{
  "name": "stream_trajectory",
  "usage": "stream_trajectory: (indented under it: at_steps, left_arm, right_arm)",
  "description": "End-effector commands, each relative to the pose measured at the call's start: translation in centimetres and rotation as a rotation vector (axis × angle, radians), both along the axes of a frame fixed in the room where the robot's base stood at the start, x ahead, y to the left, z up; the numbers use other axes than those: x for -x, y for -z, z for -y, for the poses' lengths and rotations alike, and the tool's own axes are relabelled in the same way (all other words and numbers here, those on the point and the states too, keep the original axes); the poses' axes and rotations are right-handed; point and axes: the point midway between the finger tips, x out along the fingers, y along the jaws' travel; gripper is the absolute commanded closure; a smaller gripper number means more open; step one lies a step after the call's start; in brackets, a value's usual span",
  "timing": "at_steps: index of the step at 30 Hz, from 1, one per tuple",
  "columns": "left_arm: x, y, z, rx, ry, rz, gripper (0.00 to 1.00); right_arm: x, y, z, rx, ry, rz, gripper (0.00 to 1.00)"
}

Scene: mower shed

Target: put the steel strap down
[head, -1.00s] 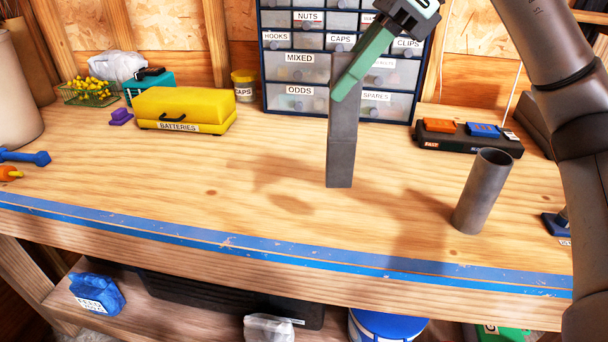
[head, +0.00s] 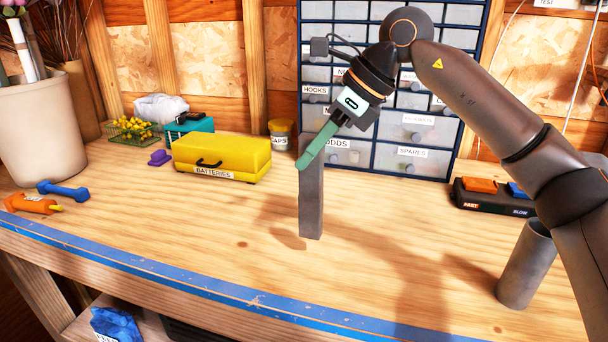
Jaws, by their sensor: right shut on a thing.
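The steel strap (head: 311,205) is a flat grey bar held upright over the middle of the bench in the head view. My right gripper (head: 312,150), with green fingers, is shut on its upper part. The strap's lower end is close to the bench top, with a small dark shadow just left of it; I cannot tell whether it touches. The strap's top is partly hidden behind the fingers. My left gripper is not in view.
The wooden bench (head: 150,225) is clear around the strap. A yellow batteries box (head: 222,158) stands left, a drawer cabinet (head: 400,158) behind. A grey tube (head: 525,265) and a charger-like black block (head: 488,195) are at right. Blue tape marks the front edge.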

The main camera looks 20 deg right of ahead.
Motion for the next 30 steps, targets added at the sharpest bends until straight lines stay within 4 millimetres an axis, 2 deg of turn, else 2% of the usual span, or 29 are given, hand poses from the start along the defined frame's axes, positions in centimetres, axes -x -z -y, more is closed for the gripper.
stream_trajectory:
  at_steps: [5, 10, 23, 24, 30]
  left_arm:
    - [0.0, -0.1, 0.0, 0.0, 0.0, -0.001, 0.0]
    - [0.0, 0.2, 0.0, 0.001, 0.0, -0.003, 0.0]
    - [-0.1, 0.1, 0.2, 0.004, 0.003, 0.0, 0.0]
    - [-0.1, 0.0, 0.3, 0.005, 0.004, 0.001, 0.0]
    - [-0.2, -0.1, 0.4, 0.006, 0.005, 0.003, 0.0]
  right_arm:
    - [-1.4, 2.0, -1.0, -0.001, -0.002, -0.002, 1.0]
    - [-1.4, 4.5, -0.9, -0.001, 0.0, 0.001, 1.0]
    - [-1.3, 5.3, -0.9, -0.002, -0.001, 0.002, 1.0]
    - [-1.3, 5.3, -0.9, -0.001, -0.001, 0.0, 0.71]
    - [-1.3, 5.3, -0.9, 0.0, -0.001, 0.0, 0.48]
